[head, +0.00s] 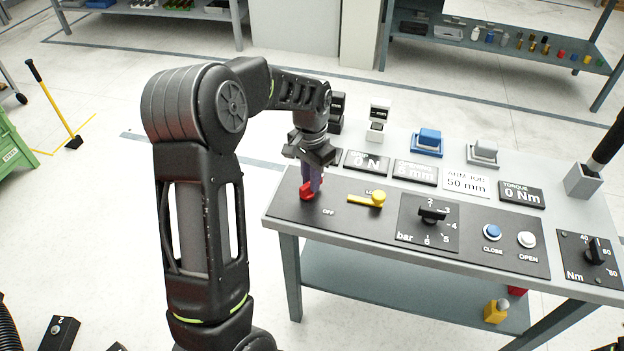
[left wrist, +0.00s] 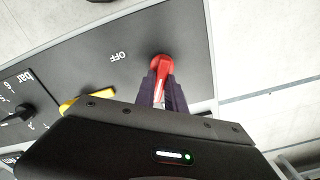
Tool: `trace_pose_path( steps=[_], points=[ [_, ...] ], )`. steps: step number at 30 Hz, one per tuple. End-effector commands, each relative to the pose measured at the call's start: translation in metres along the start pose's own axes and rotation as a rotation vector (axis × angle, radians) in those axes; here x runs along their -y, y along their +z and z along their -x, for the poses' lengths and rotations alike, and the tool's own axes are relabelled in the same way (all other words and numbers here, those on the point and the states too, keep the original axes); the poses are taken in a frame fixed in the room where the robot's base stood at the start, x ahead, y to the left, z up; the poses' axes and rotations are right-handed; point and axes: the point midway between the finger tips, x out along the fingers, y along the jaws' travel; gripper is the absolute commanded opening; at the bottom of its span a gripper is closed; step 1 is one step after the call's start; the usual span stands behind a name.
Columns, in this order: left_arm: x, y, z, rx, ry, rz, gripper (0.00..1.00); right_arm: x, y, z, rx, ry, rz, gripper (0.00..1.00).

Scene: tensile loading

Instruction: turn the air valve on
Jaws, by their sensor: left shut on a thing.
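The control panel (head: 335,222) lies on the grey bench top. A red valve handle (head: 305,192) sits at its left end, beside the printed word OFF. My left gripper (head: 312,184) reaches down from above and is shut on the red handle. In the left wrist view the red handle (left wrist: 161,64) shows between and beyond the dark fingers (left wrist: 162,90). The fingers hide part of the handle. My right gripper is not in view.
A yellow lever (head: 370,199) sits just right of the red handle. Further right are a bar knob (head: 432,214), a blue button (head: 492,232) and a white button (head: 527,239). Displays (head: 415,172) stand behind the panel. A torque knob (head: 595,255) is at the right.

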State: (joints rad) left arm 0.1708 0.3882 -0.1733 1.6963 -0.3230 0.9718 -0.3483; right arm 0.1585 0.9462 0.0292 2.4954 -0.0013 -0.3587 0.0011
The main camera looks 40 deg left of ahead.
Motion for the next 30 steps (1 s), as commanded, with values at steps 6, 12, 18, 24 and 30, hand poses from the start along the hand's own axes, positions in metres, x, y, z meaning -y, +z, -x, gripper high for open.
trace_pose_path(
  steps=[6, 12, 18, 24, 30],
  points=[
    [0.0034, -0.0004, 0.0011, -0.002, -0.002, 0.203, 0.00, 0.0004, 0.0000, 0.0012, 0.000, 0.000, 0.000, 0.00],
    [0.0059, 0.0005, 0.0011, -0.002, -0.001, 0.367, 0.00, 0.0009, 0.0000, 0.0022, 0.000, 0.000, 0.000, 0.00],
    [0.0073, 0.0011, 0.0010, -0.002, -0.001, 0.479, 0.00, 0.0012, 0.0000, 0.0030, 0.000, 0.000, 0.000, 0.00],
    [0.0081, 0.0016, 0.0008, -0.002, -0.001, 0.533, 0.00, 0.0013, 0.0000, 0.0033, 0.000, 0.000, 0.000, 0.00],
    [0.0084, 0.0017, 0.0007, -0.002, 0.000, 0.547, 0.00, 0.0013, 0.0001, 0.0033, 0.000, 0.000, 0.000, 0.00]
  ],
)
